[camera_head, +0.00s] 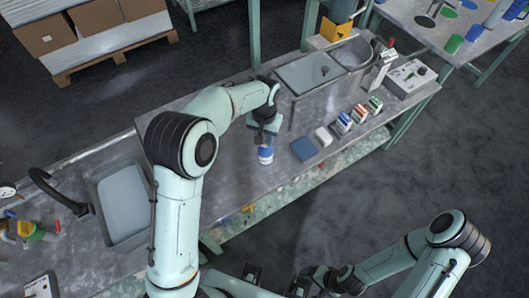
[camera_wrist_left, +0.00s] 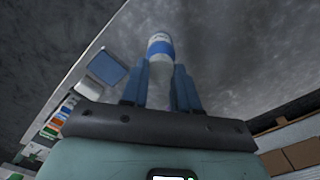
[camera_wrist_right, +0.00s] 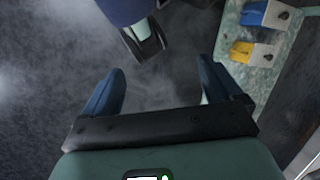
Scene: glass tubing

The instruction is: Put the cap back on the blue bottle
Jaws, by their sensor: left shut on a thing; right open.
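The blue bottle (camera_head: 265,154) stands on the workbench below my left gripper (camera_head: 264,136). It is white with a blue band, and also shows beyond the fingertips in the left wrist view (camera_wrist_left: 160,48). My left gripper's blue fingers (camera_wrist_left: 160,88) are shut on a pale, shadowed piece, apparently the cap (camera_wrist_left: 159,92), in line with the bottle's top. Whether the cap is seated cannot be told. My right gripper (camera_head: 308,278) is low near my body, away from the bench; in the right wrist view (camera_wrist_right: 164,90) its fingers are wide apart and empty.
A blue square pad (camera_head: 304,149), a white block (camera_head: 323,136) and several labelled small containers (camera_head: 344,122) stand right of the bottle. The bench's front edge is close to the bottle.

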